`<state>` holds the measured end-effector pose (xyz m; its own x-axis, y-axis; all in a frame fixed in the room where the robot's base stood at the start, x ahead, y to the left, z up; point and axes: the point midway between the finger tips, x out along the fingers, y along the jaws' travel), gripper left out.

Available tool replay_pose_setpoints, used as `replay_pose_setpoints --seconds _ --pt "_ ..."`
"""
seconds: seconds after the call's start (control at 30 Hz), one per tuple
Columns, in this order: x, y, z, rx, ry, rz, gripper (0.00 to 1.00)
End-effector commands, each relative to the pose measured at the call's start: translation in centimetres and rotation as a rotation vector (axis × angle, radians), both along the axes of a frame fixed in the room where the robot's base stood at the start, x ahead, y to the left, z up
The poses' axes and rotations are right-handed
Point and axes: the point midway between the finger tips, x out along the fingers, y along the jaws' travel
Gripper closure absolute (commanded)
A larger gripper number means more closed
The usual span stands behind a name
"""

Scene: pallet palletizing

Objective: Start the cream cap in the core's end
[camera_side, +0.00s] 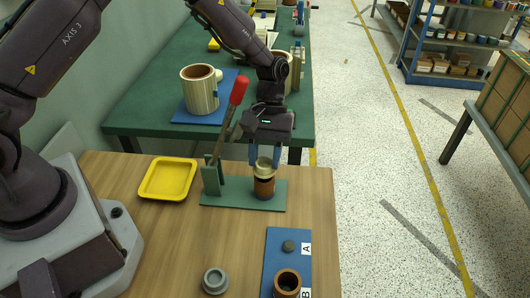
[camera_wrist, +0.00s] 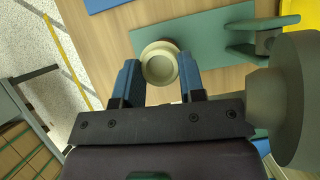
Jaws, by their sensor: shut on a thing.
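My gripper (camera_side: 265,153) points down over the green press plate (camera_side: 222,197). It is shut on the cream cap (camera_side: 263,164), which sits between its blue fingers. In the wrist view the cap (camera_wrist: 159,64) is a round cream ring with a recessed middle, between the two fingertips (camera_wrist: 160,78). The brown core (camera_side: 264,186) stands upright on the plate directly below the cap, with a dark blue band at its foot. The cap appears at the core's top end; I cannot tell whether it is inside the end or only touching.
A lever with a red handle (camera_side: 239,90) rises from the green stand just left of the core. A yellow tray (camera_side: 168,178) lies further left.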

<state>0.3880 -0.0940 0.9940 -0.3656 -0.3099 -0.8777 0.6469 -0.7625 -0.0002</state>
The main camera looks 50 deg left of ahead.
Motion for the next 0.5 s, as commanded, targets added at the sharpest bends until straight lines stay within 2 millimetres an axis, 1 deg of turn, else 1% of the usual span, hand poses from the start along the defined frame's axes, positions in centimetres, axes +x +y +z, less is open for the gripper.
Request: replay_pose_setpoints --seconds 0.5 --pt "0.0 0.0 -1.3 -0.001 0.001 0.000 0.86"
